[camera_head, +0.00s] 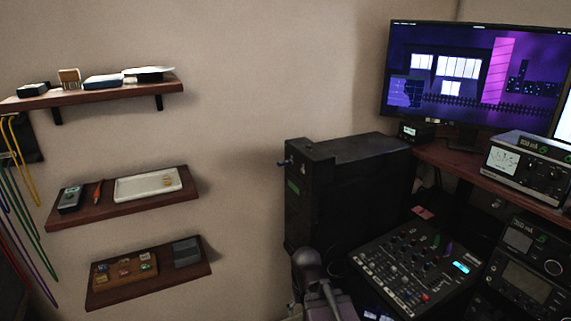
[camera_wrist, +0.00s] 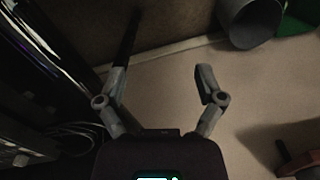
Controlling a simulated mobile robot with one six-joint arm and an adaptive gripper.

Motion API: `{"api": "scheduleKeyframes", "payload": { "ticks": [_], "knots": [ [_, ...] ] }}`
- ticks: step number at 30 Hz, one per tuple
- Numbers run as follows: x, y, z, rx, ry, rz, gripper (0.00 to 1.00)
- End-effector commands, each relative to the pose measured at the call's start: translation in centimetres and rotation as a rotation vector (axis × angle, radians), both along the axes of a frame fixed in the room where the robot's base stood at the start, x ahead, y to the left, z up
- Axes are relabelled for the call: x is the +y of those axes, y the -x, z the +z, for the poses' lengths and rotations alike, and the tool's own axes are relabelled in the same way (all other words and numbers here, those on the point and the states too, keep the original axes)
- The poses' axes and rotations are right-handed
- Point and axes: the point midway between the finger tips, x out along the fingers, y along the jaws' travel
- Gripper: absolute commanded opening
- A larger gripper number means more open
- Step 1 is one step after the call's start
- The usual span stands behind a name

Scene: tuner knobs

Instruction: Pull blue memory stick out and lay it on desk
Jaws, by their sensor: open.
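A small bluish piece (camera_head: 283,163) sticks out from the left-hand face of the black computer tower (camera_head: 360,175), near its top. It looks like the blue memory stick, but it is too small to be sure. The desk (camera_head: 450,163) is a brown wooden surface at the right. The stick cannot be made out in the wrist view. In the head view, part of my grey arm shows at the bottom, below the tower and well below the bluish piece.
A mixer (camera_head: 415,268) stands right of the tower. A monitor (camera_head: 475,75) and a meter unit (camera_head: 530,165) are on the desk. Wall shelves (camera_head: 125,208) with small items hang at left. The wrist view shows a grey bin (camera_wrist: 250,22) and loose cables (camera_wrist: 75,135).

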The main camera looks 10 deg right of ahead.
Motion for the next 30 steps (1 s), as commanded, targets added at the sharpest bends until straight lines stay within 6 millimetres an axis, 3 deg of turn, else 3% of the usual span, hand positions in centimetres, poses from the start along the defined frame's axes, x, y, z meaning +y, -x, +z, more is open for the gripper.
{"api": "scheduleKeyframes", "payload": {
  "ticks": [2,4,14,30],
  "knots": [
    [0.0,0.0,0.0,0.0,0.0,0.0,0.84],
    [0.0,0.0,0.0,0.0,0.0,0.0,0.66],
    [0.0,-0.1,2.5,-0.003,0.0,0.0,0.66],
    [0.0,-0.6,11.3,-0.015,0.0,0.0,0.66]
  ]
}}
